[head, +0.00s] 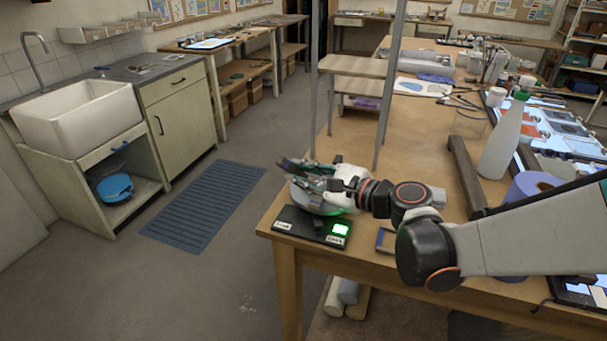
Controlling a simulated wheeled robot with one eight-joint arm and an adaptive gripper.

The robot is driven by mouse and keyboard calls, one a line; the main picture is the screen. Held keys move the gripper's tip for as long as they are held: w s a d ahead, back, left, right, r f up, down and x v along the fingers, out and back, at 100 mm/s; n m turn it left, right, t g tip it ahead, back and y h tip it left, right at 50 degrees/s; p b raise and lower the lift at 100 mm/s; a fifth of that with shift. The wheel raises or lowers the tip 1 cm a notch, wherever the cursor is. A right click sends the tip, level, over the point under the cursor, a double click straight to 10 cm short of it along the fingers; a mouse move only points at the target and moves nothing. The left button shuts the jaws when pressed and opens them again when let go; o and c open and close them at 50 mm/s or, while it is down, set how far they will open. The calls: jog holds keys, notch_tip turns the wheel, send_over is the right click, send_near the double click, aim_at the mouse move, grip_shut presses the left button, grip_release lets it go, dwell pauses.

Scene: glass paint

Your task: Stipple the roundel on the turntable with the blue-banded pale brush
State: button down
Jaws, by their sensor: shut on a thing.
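My gripper (296,177) is at the near left corner of the wooden table, pointing left, just above a black scale-like device (283,229) with a lit green display (340,230). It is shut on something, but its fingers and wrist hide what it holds. A pale rounded dish-like thing (322,210) shows under the gripper over the device; whether they touch is unclear. I cannot make out the blue-banded pale brush, the turntable or the roundel in the head view.
Metal posts (390,85) rise behind the gripper. The table's left edge is close.

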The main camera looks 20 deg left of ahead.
jog(key=shift+r, duration=0.1)
dwell(0.4)
notch_tip(320, 180, up, 2)
jog(key=shift+p, duration=0.8)
jog(key=d, duration=0.7)
jog(key=shift+s, duration=0.35)
jog(key=shift+d, duration=0.1)
jog(key=shift+f+b, duration=0.8)
jog(key=shift+f, duration=0.05)
jog(key=shift+f+b, duration=0.3)
dwell(0.7)
